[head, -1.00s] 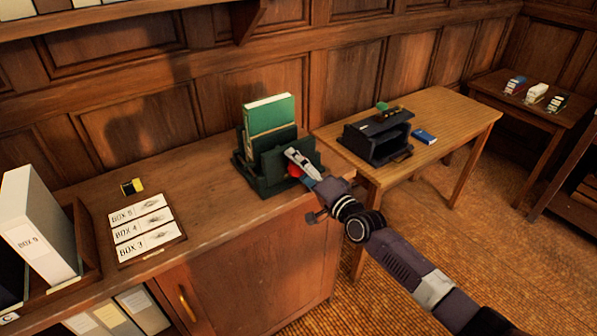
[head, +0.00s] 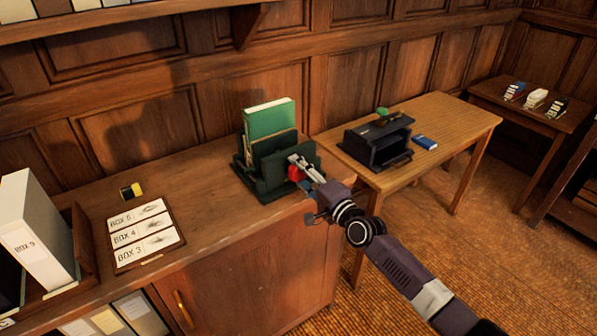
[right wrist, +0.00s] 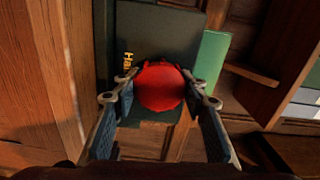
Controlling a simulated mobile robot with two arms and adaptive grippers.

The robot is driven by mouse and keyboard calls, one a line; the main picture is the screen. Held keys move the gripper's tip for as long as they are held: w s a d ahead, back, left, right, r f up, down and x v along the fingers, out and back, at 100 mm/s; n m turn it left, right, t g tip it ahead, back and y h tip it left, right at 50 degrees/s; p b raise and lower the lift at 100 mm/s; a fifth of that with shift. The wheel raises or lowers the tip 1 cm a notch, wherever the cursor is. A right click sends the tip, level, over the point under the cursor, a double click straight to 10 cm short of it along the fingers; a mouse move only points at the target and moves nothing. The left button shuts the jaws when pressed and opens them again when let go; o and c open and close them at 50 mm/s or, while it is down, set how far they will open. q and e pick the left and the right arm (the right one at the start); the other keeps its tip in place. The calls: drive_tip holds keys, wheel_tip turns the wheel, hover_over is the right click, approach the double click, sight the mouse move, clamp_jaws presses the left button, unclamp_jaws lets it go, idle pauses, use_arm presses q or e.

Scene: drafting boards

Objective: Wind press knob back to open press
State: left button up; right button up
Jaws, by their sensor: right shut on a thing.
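A dark green press (head: 270,183) stands at the right end of the wooden cabinet top. A green book (head: 270,128) stands upright in it, with a brown board edge showing against its front. The press's red knob (head: 295,174) faces front right. In the right wrist view the round red knob (right wrist: 160,87) sits before the dark press plate (right wrist: 165,30), with the green book (right wrist: 212,58) at the right. My right gripper (head: 299,168) is shut on the knob, one finger on each side of it. My left gripper is not in view.
A side table (head: 448,125) right of the cabinet holds a black device (head: 372,150) and a blue box (head: 424,142). A label tray (head: 145,236), a small yellow-and-black object (head: 132,190) and a white box file (head: 38,225) stand left. The cabinet top between them and the press is clear.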

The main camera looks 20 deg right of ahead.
drive_tip(key=n, duration=0.4)
drive_tip(key=shift+n, duration=0.3)
drive_tip(key=n, duration=0.6)
drive_tip(key=shift+p, duration=0.3)
drive_tip(key=n, duration=0.4)
drive_tip(key=shift+n, duration=0.3)
drive_tip(key=n, duration=0.4)
drive_tip(key=shift+f, duration=0.15)
drive_tip(key=n, duration=0.4)
drive_tip(key=n+b, duration=0.1)
drive_tip(key=n, duration=0.4)
drive_tip(key=shift+n, duration=0.4)
